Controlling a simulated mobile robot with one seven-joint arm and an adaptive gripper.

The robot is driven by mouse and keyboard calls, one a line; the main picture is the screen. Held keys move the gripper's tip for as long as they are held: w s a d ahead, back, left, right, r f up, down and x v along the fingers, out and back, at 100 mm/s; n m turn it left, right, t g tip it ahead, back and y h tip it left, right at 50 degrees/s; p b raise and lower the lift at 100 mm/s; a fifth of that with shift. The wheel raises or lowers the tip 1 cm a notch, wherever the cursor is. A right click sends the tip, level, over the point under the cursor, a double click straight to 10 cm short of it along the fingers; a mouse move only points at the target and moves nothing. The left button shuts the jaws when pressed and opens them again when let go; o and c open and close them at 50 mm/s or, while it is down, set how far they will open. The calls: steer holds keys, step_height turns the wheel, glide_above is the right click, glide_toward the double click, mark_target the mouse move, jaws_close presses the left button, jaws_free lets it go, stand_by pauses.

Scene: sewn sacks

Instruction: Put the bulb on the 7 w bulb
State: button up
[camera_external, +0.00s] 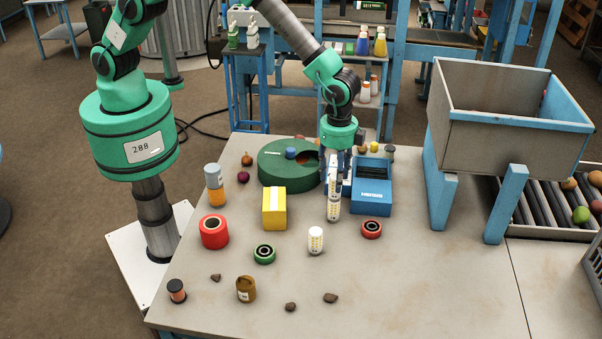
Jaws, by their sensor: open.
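A white bulb with yellow dots (333,186) shows directly above a second similar bulb (333,209), near the middle of the table. The two look stacked upright, the upper one resting on the lower. A third similar bulb (316,240) stands upright by itself, nearer the camera and a little left. The wattage labels are too small to read. My gripper (338,172) points down at the top of the upper bulb, with its fingers open. Whether the fingers still touch that bulb cannot be told from this view.
A blue bin (372,200) stands close right of the stacked bulbs. A green round container (286,177) and a yellow box (274,221) are to the left. The front right tabletop is clear.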

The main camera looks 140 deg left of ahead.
step_height(320, 180, up, 10)
steer(key=shift+r+b, duration=0.25)
steer(key=shift+b, duration=0.15)
stand_by(0.7)
steer(key=shift+r, duration=0.1)
steer(key=s+d+r+t, duration=0.1)
steer(key=s+d+r, duration=0.7)
steer(key=d+r, duration=0.35)
steer(key=s+d+r+t, duration=0.2)
steer(key=s+d+r, duration=0.5)
steer(key=d+r, duration=0.5)
steer(key=s+d+t, duration=0.1)
steer(key=s+d, duration=0.3)
steer(key=s, duration=0.5)
steer(key=s+d+r, duration=0.1)
steer(key=s+d, duration=0.4)
steer(key=s, duration=0.4)
steer(key=s+d+r+t, duration=0.1)
steer(key=s+d, duration=0.4)
steer(key=s, duration=0.4)
steer(key=shift+s+r+t, duration=0.15)
steer(key=shift+s+t, duration=0.15)
steer(key=shift+s, duration=0.1)
